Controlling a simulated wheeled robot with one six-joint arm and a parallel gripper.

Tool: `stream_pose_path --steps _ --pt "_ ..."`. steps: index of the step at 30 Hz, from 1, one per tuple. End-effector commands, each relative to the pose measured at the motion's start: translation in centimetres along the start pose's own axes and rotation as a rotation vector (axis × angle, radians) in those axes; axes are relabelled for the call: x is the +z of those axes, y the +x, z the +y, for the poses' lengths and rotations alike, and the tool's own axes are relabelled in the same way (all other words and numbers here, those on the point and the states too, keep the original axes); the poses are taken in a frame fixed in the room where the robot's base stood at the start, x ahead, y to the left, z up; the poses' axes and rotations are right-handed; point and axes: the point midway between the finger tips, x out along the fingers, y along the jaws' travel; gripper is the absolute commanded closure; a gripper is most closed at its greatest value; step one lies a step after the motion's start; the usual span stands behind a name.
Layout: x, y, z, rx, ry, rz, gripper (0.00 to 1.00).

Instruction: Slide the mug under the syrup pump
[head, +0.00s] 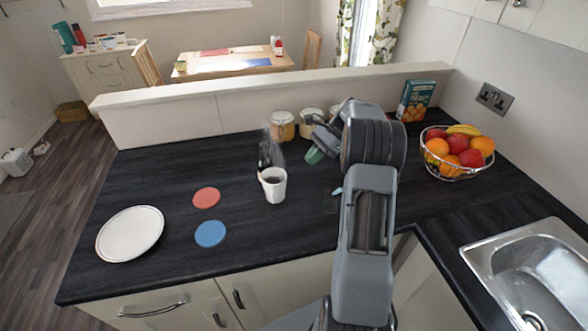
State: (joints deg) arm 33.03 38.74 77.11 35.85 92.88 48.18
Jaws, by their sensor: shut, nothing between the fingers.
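A white mug (274,187) stands upright on the dark worktop, its handle toward the left and its inside dark. Just behind it is a dark, partly see-through upright shape (267,152), perhaps the syrup pump bottle; its outline is too blurred to be sure. My gripper (314,154) is right of and behind the mug, pointing down and left, apart from it. It looks shut and empty. My arm's upper links hide part of the gripper and the worktop behind it.
A red disc (206,198), a blue disc (210,233) and a white plate (130,233) lie left of the mug. Jars (283,125) and a box (416,100) stand along the back ledge (240,98). A fruit bowl (457,172) and sink (530,270) are right.

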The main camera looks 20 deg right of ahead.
Motion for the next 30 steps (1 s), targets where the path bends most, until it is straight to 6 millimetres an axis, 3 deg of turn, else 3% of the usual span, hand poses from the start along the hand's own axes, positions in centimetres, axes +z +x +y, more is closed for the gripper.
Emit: stream_pose_path --steps 6,12,30 --pt "0.1 3.9 0.1 0.002 0.000 -0.002 1.00" --pt "2.0 5.5 0.0 0.001 -0.002 0.000 1.00" --pt "2.8 6.6 0.0 0.000 0.000 0.001 1.00"
